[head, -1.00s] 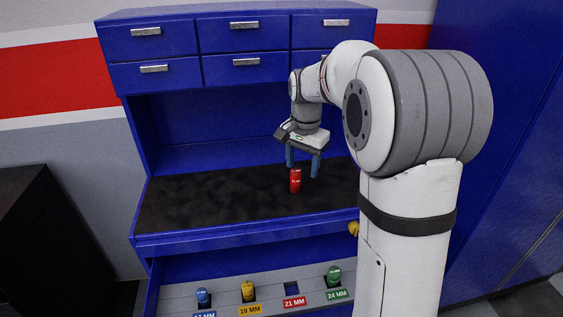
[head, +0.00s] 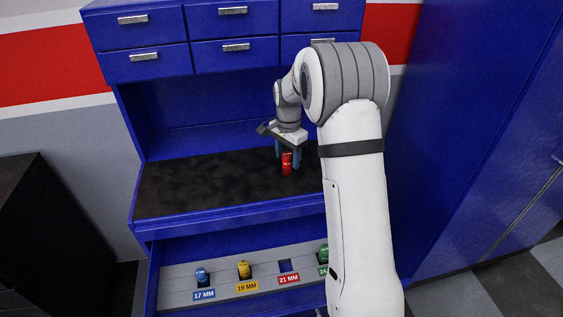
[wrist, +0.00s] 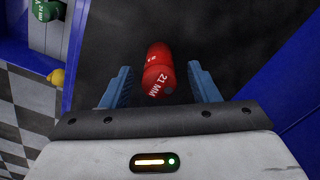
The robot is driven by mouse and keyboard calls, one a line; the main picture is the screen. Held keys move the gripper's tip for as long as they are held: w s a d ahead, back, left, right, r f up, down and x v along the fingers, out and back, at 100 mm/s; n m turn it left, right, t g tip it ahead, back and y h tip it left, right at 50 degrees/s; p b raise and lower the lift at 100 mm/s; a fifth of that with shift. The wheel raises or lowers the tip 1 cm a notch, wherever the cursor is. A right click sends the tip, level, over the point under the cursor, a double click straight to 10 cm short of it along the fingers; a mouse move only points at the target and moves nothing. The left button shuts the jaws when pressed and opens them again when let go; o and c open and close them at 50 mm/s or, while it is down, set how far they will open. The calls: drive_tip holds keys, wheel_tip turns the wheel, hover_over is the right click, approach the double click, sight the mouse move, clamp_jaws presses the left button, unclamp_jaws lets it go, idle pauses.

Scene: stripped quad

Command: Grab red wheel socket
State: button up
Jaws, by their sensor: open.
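The red wheel socket (head: 287,163) stands upright on the dark worktop of the blue workbench. In the wrist view the red socket (wrist: 158,74), marked 21 MM, lies between and slightly ahead of the blue fingers. My gripper (head: 288,159) is open and points down over the socket, with a finger on either side. In the wrist view my gripper (wrist: 160,84) shows a gap on both sides of the socket, so the fingers look clear of it. Whether the fingertips reach the worktop is hard to tell.
The open drawer below holds a blue socket (head: 202,277), a yellow socket (head: 244,269) and a green socket (head: 323,254), partly hidden by my arm. The worktop (head: 205,187) left of the socket is clear.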

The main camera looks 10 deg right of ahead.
drive_tip(key=shift+f, duration=0.2)
drive_tip(key=c, duration=1.1)
drive_tip(key=shift+r, duration=0.1)
drive_tip(key=shift+c, duration=0.2)
